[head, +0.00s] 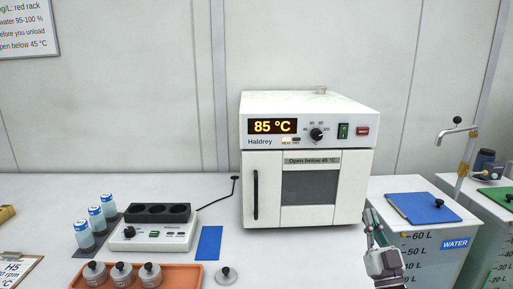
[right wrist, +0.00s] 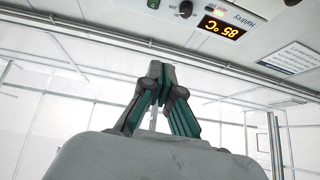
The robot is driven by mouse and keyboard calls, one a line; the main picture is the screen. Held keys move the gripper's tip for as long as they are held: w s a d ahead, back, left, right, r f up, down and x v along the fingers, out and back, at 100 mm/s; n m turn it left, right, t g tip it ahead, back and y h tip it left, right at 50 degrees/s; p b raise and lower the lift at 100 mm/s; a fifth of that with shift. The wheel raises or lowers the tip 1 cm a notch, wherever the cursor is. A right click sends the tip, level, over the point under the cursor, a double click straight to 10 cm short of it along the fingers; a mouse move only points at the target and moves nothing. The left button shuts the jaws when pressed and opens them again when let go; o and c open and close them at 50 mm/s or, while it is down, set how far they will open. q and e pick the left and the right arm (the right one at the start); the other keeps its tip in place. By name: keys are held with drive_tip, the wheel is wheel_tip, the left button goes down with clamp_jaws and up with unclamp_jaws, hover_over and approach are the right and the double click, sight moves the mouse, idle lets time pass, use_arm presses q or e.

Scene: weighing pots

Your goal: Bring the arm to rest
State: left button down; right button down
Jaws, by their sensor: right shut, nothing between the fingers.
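My right gripper (head: 371,220) is at the lower right in the head view, raised in front of the oven's right side and the water tank. Its fingers point up and are shut with nothing held. The right wrist view shows the same gripper (right wrist: 160,70) with its fingertips together, and part of the oven (right wrist: 200,22) behind them, upside down. My left gripper is not in view.
The white oven (head: 261,170) has its door closed and reads 85 °C. A water tank (head: 415,241) stands right.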

drive_tip(key=s+a+f+n+g+y, duration=0.1)
drive_tip(key=s+a+f+n+g, duration=0.1)
drive_tip(key=s+a+f+g, duration=0.65)
drive_tip(key=s+a+f+n+g+y, duration=0.15)
drive_tip(key=s+a+f+g, duration=0.25)
drive_tip(key=f, duration=0.9)
drive_tip(key=s+d+f+m+g+h, duration=0.1)
drive_tip(key=s+d+f+g+h, duration=0.15)
drive_tip(key=s, duration=0.55)
drive_tip(key=s+d+f+m+g+h, duration=0.1)
drive_tip(key=s+f+g, duration=0.25)
drive_tip(key=s, duration=0.35)
drive_tip(key=s+d+f+m+g+h, duration=0.1)
drive_tip(key=s+d+f+g, duration=0.15)
drive_tip(key=s, duration=0.55)
wheel_tip(320, 180, down, 26)
drive_tip(key=s+g, duration=0.2)
drive_tip(key=s+d+f+g, duration=0.1)
drive_tip(key=s+d+f, duration=0.1)
drive_tip(key=s+f, duration=1.3)
drive_tip(key=shift+s+d+f+h, duration=0.3)
drive_tip(key=shift+s+d, duration=0.1)
drive_tip(key=shift+s, duration=0.1)
